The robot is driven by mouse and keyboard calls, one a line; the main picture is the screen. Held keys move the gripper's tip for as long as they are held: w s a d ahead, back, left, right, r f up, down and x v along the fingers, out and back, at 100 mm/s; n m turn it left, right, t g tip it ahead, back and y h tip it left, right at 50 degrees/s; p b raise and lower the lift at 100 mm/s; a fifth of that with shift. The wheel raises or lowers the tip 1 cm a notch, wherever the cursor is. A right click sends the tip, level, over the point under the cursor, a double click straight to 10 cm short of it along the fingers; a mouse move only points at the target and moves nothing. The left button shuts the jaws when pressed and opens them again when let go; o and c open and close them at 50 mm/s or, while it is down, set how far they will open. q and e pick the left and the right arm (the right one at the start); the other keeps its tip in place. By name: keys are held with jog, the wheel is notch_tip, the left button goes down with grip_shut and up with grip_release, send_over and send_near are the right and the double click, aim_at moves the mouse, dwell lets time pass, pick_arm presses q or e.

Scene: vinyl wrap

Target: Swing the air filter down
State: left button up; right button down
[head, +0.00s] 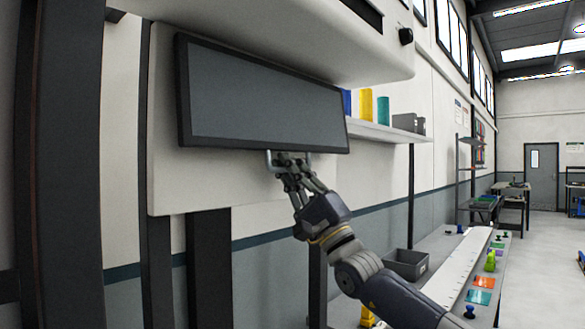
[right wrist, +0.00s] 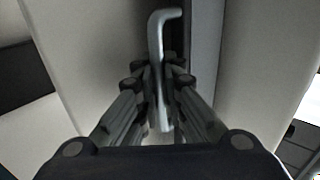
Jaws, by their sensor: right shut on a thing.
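The air filter (head: 262,103) is a wide dark-framed grey panel on the front of a white machine, under its overhanging hood. It is slightly tilted, with its lower edge out from the white backing. A silver bar handle (head: 270,160) hangs from its lower edge; it also shows in the right wrist view (right wrist: 156,45). My right gripper (head: 287,163) is shut on the handle from below. In the right wrist view my gripper's fingers (right wrist: 160,95) close around the bar. My left gripper is not in view.
A wall shelf (head: 385,132) with coloured rolls stands right of the filter. Below it a long bench (head: 440,260) carries a grey bin (head: 407,264) and small tools. Dark posts (head: 65,160) stand at the left. The aisle floor (head: 545,260) at the right is clear.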

jog(key=shift+a+f, duration=0.25)
jog(key=shift+f, duration=0.2)
jog(key=c, duration=1.7)
grip_release()
jog(key=shift+w+r, duration=0.1)
jog(key=shift+w, duration=0.05)
jog(key=shift+d+r, duration=0.15)
jog(key=shift+r, duration=0.05)
jog(key=shift+f, duration=0.1)
jog(key=v, duration=1.2)
